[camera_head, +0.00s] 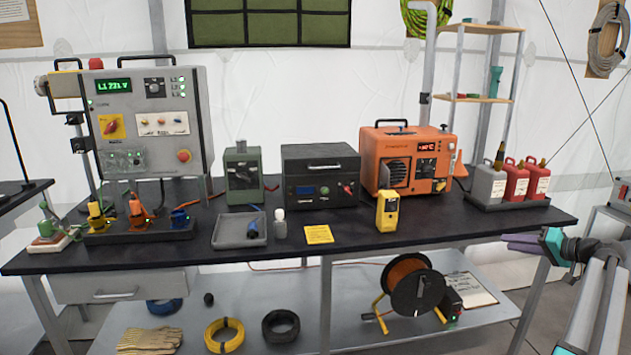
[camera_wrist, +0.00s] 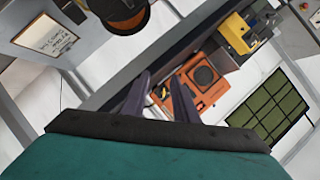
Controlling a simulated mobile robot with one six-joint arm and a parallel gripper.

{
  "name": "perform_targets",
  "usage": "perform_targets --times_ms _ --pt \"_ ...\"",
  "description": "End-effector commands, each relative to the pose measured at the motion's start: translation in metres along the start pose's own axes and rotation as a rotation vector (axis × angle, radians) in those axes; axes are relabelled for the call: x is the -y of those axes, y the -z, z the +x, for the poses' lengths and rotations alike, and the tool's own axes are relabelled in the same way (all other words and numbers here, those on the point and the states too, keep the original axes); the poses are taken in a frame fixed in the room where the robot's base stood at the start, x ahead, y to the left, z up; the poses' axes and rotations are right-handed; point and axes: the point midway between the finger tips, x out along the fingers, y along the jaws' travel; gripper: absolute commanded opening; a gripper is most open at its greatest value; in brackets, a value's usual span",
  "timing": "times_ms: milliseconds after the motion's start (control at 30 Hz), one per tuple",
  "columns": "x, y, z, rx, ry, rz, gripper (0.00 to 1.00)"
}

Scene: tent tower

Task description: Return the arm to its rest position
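A cable reel (camera_head: 418,290) stands on the lower shelf. A grey case (camera_head: 615,215) is at the right edge, behind my arm.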

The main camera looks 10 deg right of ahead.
Motion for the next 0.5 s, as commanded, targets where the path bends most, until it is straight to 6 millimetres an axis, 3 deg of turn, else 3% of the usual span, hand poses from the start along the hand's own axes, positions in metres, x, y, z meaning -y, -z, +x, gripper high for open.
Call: perform_targets --times_ms 267,500 --pt "-0.005 -0.079 0.073 0.131 -0.039 0.053 0.27" --pt "-0.009 -0.177 0.142 0.286 -0.098 0.097 0.27"
